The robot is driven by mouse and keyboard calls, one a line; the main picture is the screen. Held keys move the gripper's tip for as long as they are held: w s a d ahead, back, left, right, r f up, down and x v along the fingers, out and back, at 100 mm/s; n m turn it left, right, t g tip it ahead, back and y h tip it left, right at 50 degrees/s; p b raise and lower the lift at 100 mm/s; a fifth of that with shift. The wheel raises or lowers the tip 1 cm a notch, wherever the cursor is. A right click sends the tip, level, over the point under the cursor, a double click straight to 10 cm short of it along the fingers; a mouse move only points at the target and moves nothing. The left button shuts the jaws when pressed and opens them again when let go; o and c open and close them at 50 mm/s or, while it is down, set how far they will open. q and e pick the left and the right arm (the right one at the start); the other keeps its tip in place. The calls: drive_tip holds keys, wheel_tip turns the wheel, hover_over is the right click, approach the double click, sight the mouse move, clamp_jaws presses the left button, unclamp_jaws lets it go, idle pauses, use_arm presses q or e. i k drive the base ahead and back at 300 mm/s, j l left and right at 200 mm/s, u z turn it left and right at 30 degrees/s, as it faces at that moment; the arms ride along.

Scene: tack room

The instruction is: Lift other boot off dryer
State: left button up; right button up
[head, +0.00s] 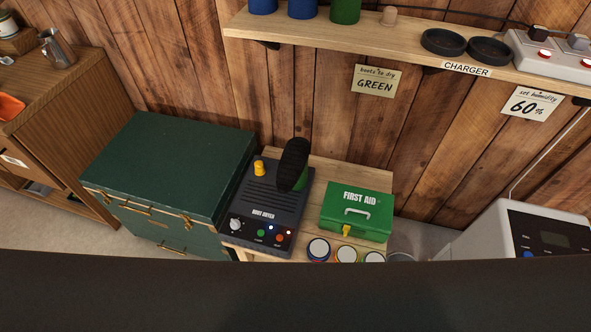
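The dark boot dryer (262,208) stands on a small wooden table. One boot (293,164) is upside down on its right side, with its black sole turned up and some green showing below. The peg under the boot is hidden. A yellow peg (259,169) on the dryer's left side is bare. The dryer's front has a knob and several small coloured buttons or lights. Neither of my grippers is in view.
A green first aid box (357,211) stands right of the dryer, with several round tins (318,249) in front. A green trunk (168,172) stands close on the left. A wooden shelf (400,42) juts out above. A dark band hides the bottom.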

sight(292, 174)
drive_tip(key=k+z, duration=0.3)
drive_tip(key=z, duration=0.15)
drive_tip(key=k+z, duration=0.3)
drive_tip(key=z, duration=0.2)
